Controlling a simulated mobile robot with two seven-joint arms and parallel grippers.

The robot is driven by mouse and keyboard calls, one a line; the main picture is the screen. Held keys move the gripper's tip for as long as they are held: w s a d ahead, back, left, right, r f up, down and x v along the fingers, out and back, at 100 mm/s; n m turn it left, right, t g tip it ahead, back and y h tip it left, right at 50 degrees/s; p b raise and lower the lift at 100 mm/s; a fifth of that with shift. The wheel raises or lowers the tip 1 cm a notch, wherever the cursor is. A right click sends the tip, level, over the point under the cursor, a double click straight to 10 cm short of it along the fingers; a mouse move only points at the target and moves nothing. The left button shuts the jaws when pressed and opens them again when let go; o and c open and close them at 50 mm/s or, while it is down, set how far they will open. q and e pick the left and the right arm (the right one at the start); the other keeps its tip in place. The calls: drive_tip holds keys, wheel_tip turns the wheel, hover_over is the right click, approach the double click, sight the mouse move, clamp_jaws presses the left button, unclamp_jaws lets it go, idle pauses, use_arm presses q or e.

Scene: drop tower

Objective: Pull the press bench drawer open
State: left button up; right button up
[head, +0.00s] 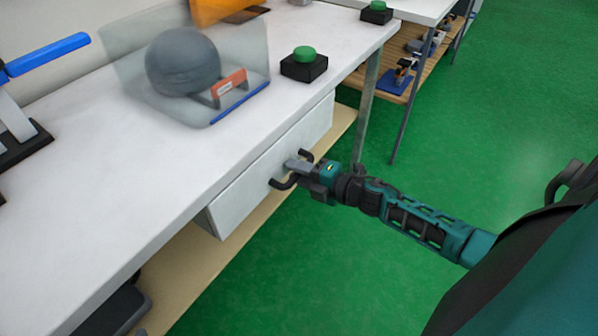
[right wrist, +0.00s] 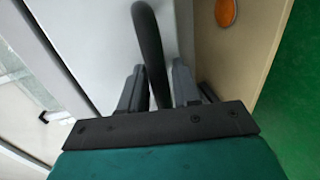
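The press bench drawer (head: 258,186) has a pale grey front, close under the front edge of the white bench top (head: 135,160). Its dark bar handle (head: 282,184) stands out from the front. My right gripper (head: 297,165) is at the handle, coming from the right. In the right wrist view the handle (right wrist: 152,45) passes between the two fingers (right wrist: 157,85) of my right gripper. The fingers are apart, one on each side of the bar, with narrow gaps showing. The drawer's inside is hidden. My left gripper is not in view.
On the bench are a clear guard with a grey ball (head: 183,62), a green button on a black box (head: 304,63) and a blue lever (head: 47,54). A wooden lower shelf (head: 185,277) runs beneath. Green floor (head: 290,285) in front is clear.

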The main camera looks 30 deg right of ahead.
clamp_jaws()
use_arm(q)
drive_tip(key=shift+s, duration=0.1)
